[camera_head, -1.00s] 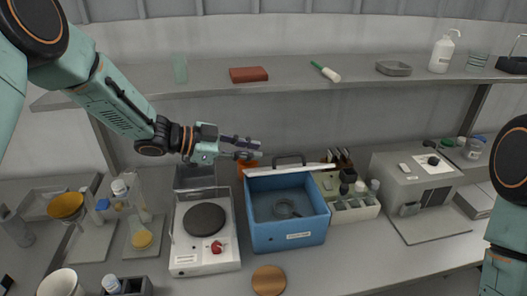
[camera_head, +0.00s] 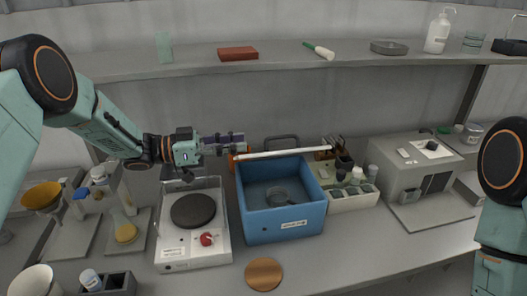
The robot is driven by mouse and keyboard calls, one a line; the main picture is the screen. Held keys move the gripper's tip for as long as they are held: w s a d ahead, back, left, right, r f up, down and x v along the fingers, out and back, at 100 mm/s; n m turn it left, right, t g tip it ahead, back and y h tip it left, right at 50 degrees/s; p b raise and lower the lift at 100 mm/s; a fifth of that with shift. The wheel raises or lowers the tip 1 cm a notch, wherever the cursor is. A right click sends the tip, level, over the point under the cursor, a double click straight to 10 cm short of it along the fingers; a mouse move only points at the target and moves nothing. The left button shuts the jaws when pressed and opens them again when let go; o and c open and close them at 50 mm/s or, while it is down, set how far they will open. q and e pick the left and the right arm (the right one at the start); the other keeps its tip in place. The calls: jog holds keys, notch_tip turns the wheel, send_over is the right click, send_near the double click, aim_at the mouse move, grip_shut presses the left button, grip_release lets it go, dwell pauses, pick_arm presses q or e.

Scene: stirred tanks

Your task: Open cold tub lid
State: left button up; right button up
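The lid stands raised away from the opening. My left gripper (camera_head: 240,143) points right, just above and left of the lid's left end. Its fingers look apart and hold nothing; whether they touch the lid is unclear. My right gripper is out of view.
A hotplate (camera_head: 194,240) with a red knob stands left of the tub. A caddy with bottles (camera_head: 350,200) and a grey box-shaped device (camera_head: 400,180) stand right. A wooden disc (camera_head: 265,274) lies in front. A shelf (camera_head: 360,62) spans above.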

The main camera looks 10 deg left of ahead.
aim_at(265, 138)
pick_arm(q)
jog(key=shift+d+r, duration=0.15)
jog(key=shift+d, duration=0.3)
jog(key=p+x, duration=0.1)
jog(key=x, duration=0.6)
jog(key=shift+s+r, duration=0.1)
jog(key=shift+s, duration=0.1)
jog(key=c, duration=0.3)
grip_shut()
